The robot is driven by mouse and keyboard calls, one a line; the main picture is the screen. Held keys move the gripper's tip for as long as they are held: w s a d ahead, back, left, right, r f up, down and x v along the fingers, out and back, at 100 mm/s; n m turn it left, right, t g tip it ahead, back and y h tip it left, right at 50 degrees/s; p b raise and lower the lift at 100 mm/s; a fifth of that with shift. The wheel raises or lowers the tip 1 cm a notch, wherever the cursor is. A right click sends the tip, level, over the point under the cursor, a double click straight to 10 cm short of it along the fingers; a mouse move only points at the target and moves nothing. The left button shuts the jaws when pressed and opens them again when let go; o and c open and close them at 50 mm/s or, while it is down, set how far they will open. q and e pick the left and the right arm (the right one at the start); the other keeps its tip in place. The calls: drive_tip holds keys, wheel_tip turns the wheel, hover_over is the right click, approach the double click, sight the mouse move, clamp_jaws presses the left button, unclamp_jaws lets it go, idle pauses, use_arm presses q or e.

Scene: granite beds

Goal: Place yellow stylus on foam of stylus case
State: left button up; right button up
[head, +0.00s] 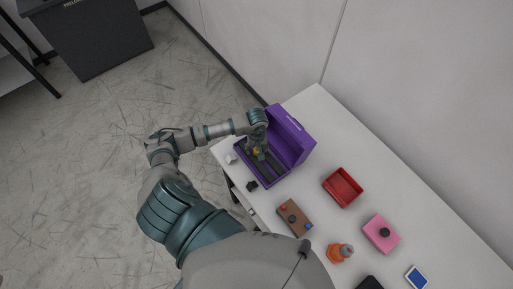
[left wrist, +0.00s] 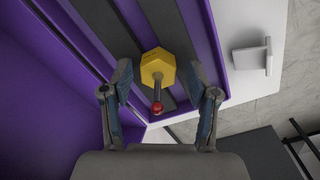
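The purple stylus case (head: 290,138) stands open at the far end of the white table, its lid raised. Dark foam (left wrist: 150,25) lines its inside, between purple walls. The yellow stylus (left wrist: 158,67) has a yellow six-sided head, a dark shaft and a red ball tip. It is over the foam; I cannot tell whether it touches it. My left gripper (head: 259,152) is inside the case's outline. In the left wrist view its fingers (left wrist: 158,75) are apart, one on each side of the stylus, with gaps to both. My right gripper is not in view.
A red tray (head: 343,187), a brown box with buttons (head: 294,218), an orange object (head: 339,253), a pink box (head: 381,233) and a blue card (head: 416,277) lie along the table. A small black piece (head: 251,186) is near the case. A wall runs behind the table.

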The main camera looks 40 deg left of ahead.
use_arm(q)
drive_tip(key=shift+d, duration=0.1)
drive_tip(key=shift+d+r, duration=0.2)
drive_tip(key=shift+r, duration=0.05)
drive_tip(key=r+b, duration=0.1)
drive_tip(key=r, duration=0.4)
drive_tip(key=r+b, duration=0.1)
drive_tip(key=r, duration=0.4)
drive_tip(key=shift+a+r, duration=0.2)
drive_tip(key=shift+r, duration=0.65)
drive_tip(key=shift+d, duration=0.1)
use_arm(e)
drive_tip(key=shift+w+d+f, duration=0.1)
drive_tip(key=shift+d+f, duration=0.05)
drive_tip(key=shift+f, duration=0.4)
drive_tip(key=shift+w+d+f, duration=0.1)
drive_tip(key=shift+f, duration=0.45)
use_arm(q)
drive_tip(key=shift+s, duration=0.1)
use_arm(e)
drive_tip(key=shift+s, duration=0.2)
